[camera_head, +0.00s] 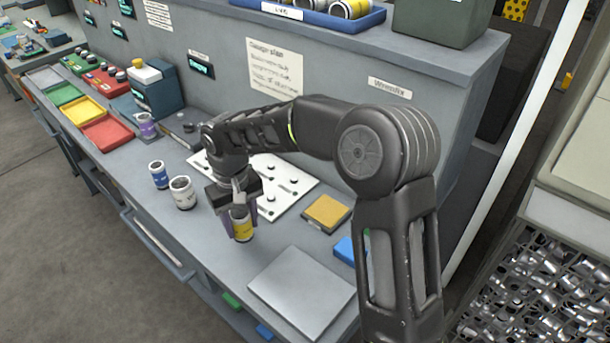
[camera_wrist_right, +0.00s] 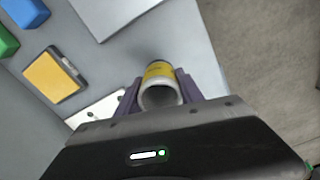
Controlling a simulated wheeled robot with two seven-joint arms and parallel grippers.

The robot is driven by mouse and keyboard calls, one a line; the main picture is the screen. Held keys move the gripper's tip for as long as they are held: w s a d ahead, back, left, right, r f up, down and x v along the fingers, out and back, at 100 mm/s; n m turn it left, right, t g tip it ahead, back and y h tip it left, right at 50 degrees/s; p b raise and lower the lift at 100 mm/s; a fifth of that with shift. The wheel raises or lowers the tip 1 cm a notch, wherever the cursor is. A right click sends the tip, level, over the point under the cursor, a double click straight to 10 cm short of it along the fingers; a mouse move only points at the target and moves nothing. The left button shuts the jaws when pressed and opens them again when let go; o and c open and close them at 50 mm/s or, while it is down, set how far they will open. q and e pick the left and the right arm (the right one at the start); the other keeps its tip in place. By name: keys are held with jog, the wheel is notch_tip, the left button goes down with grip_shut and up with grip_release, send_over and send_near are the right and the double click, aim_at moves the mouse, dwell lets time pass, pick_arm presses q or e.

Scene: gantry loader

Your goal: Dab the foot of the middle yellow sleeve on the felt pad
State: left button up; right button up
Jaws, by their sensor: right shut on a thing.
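A yellow sleeve (camera_head: 243,227) with a pale band is held upright between the fingers of my right gripper (camera_head: 241,208), over the bench near its front edge. In the right wrist view the sleeve (camera_wrist_right: 160,86) shows its open pale end between the purple fingers of the right gripper (camera_wrist_right: 160,93). I cannot tell whether its foot touches the bench. The felt pad (camera_head: 327,212), tan yellow in a dark frame, lies flat on the bench to the right of the gripper. It also shows in the right wrist view (camera_wrist_right: 53,76). My left gripper is not in view.
A white board (camera_head: 292,207) with dark pegs lies behind the gripper. A grey plate (camera_head: 302,291) lies at the front right and a blue block (camera_head: 347,250) beside it. A white cup (camera_head: 183,193) and a blue sleeve (camera_head: 159,175) stand to the left.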

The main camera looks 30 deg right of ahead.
jog(key=s+d+r+n+p, duration=0.1)
jog(key=d+r+n+p, duration=0.1)
jog(key=d, duration=0.9)
jog(key=s+d+r+n+p, duration=0.1)
jog(key=s+d+r+p, duration=0.1)
jog(key=d, duration=0.9)
jog(key=shift+r+n+p, duration=0.4)
jog(key=shift+r+p, duration=0.2)
jog(key=shift+p, duration=0.45)
jog(key=shift+d, duration=0.1)
notch_tip(320, 180, down, 5)
jog(key=b, duration=0.3)
jog(key=shift+r, duration=0.1)
jog(key=shift+f+b, duration=0.6)
jog(key=shift+f, duration=0.05)
jog(key=shift+f+b, duration=0.35)
jog(key=shift+f, duration=0.2)
